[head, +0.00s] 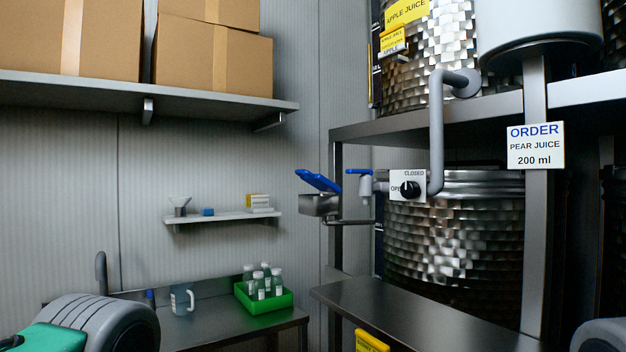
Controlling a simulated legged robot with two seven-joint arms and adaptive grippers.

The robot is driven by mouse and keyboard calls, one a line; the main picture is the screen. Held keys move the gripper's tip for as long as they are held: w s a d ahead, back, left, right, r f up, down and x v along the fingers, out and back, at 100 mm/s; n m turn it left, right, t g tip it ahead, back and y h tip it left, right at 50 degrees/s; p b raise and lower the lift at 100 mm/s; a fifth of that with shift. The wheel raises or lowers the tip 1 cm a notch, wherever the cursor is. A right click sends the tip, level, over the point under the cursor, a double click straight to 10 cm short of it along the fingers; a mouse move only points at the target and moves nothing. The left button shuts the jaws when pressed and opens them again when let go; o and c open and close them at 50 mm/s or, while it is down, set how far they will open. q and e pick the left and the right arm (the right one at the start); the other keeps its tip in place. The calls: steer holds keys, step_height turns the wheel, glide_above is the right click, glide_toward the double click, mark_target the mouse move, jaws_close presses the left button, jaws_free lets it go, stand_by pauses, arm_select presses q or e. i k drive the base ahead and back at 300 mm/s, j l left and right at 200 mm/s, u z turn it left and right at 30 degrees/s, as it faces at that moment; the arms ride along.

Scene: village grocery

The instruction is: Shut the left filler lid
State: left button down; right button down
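A small steel box-like fitting (320,204) sticks out to the left of the rack. A blue flap or handle (318,180) stands tilted above it, its left end higher. I cannot tell for sure whether this is the left filler lid. A second blue handle (359,171) lies level just to the right, above a grey spout (365,188) on the lower steel tank (455,240). Parts of my arms show at the bottom left and bottom right corners, well away from these fittings. Neither gripper's fingers are in view.
A steel bench (405,315) stands below the tank. A lower counter (225,327) holds a green crate (262,302) of bottles and a clear jug (183,300). A grey pipe (437,130) and an order sign (535,146) are at right. Boxes (214,57) fill the upper shelf.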

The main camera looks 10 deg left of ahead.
mark_target(318, 181)
steer(key=i+j+z, duration=0.15)
steer(key=j+z, duration=0.15)
steer(key=i+j+z, duration=0.1)
steer(key=j+z, duration=0.25)
steer(key=j, duration=0.15)
steer(key=j+z, duration=0.3)
steer(key=j, duration=0.15)
